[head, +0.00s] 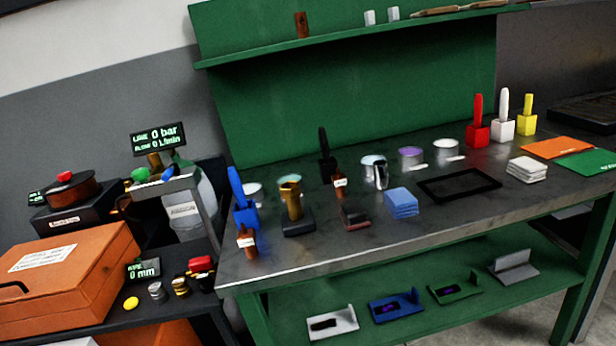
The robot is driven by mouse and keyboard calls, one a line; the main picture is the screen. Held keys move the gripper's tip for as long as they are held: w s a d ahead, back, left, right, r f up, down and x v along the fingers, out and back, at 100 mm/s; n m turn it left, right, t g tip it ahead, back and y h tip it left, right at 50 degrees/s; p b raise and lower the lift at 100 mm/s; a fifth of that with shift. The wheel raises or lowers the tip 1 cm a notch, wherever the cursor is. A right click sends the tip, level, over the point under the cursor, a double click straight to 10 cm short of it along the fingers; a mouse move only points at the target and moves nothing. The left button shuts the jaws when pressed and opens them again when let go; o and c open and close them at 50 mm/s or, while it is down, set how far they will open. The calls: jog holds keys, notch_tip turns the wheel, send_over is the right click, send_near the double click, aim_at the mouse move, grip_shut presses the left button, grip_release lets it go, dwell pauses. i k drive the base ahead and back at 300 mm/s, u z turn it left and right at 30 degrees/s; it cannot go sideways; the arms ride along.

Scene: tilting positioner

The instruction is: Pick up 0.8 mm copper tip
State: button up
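A small copper-brown piece (249,252) with a white label stands at the front left corner of the workbench, just below a blue handled block. A second copper-brown piece (340,193) with a white label stands mid-bench, behind a dark block. A third brown piece (301,26) stands on the upper green shelf. The labels are too small to read, so I cannot tell which is the 0.8 mm copper tip. My gripper does not show in this view.
The dark-topped green workbench (330,252) carries cups, blue pads (401,202), a black frame (458,186) and red, white and yellow handled blocks. Coloured brackets sit on its lower shelf. At left are an orange case (75,275), a "0 mm" display (143,270) and a cylinder (185,213).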

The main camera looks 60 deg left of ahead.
aim_at(339, 180)
jog(key=u, duration=0.5)
jog(key=i, duration=1.05)
jog(key=u, duration=1.1)
jog(key=i, duration=0.55)
jog(key=u, duration=0.3)
jog(key=k, duration=0.95)
jog(key=u, duration=0.2)
jog(key=i, duration=0.95)
jog(key=z, duration=0.1)
